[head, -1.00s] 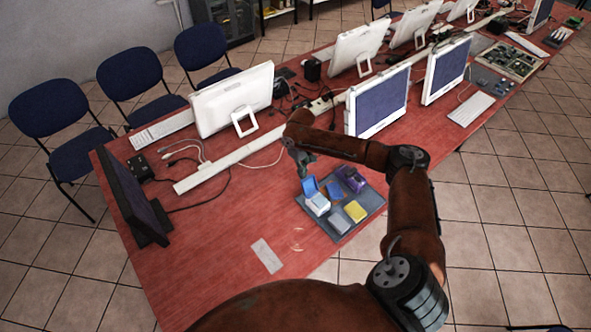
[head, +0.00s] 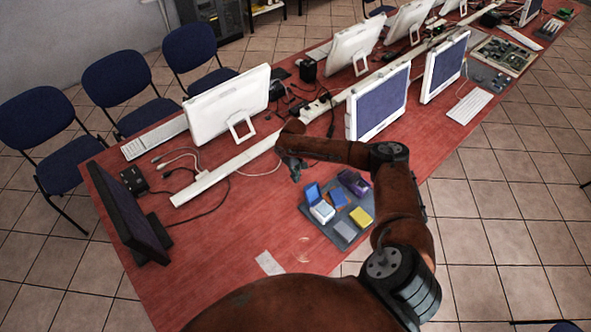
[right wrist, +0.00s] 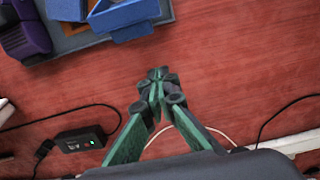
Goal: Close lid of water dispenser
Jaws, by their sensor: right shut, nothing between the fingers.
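A small white box with a raised blue lid, which looks like the water dispenser (head: 322,212), stands on the left part of a grey tray (head: 345,240). Its blue lid (head: 313,193) is up, tilted back from the white body. My right gripper (head: 294,174) is above the red table, just behind and left of the lid, apart from it. In the right wrist view its fingertips (right wrist: 157,80) are together and empty, over bare table. A blue part at the top of that view (right wrist: 125,14) may be the lid; the white body is hidden there. My left gripper does not show.
The tray also holds a purple item (head: 353,182), a blue-and-orange item (head: 337,199), a grey block (head: 345,230) and a yellow block (head: 361,217). A monitor (head: 377,102), cables and a white cable duct (head: 228,172) lie beyond. The table left of the tray is mostly clear.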

